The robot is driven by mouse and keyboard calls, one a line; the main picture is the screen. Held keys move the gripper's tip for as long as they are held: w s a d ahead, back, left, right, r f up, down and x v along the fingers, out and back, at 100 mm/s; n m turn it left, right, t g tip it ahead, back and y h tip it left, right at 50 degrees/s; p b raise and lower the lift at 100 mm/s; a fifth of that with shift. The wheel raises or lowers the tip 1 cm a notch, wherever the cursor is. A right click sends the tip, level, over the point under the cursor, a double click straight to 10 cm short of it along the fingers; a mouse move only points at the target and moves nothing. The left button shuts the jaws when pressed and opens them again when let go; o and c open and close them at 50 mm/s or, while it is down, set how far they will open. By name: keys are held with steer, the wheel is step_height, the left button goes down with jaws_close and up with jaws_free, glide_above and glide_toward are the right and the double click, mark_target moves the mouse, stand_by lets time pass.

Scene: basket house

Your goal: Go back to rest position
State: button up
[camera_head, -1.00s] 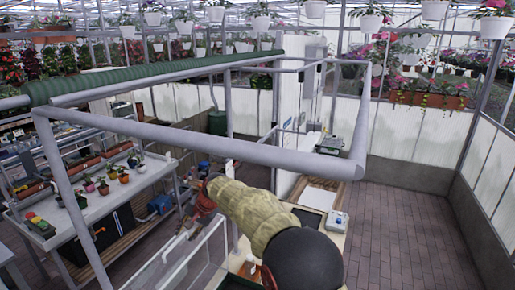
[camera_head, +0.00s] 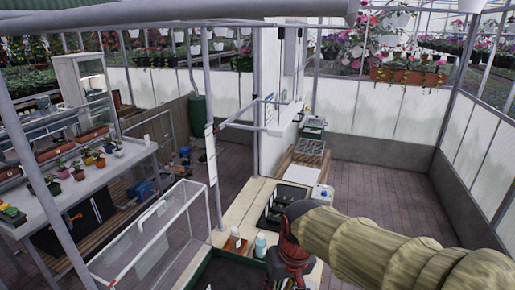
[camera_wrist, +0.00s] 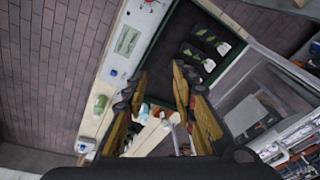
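My gripper (camera_head: 288,258) shows dark red at the end of my tan-sleeved arm, over the long bench (camera_head: 243,208) in the head view. In the wrist view my gripper (camera_wrist: 158,78) has its two yellow-and-black fingers apart, with nothing held between them. The bench runs away below the fingers, with a dark tray (camera_wrist: 187,45) holding small green-labelled packs. A white bottle with a green part (camera_wrist: 100,104) stands on the bench beside the fingers.
A clear-walled case (camera_head: 150,240) stands left of the bench. A metal post (camera_head: 211,150) rises beside it. A plant table (camera_head: 95,185) with small pots is at far left. Open brick floor (camera_head: 375,190) lies at right, bounded by a low wall (camera_head: 470,200).

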steer(key=s+d+f+m+t+b, duration=0.1)
steer(key=s+d+f+t+b, duration=0.1)
steer(key=s+d+f+b, duration=0.3)
steer(key=s+d+f+m+t+h+b, duration=0.1)
steer(key=s+d+f+b, duration=0.3)
steer(key=s+d+b, duration=0.4)
steer(key=shift+d+f+t+b, duration=0.35)
steer(key=shift+d+t+b, duration=0.05)
steer(key=shift+b, duration=0.3)
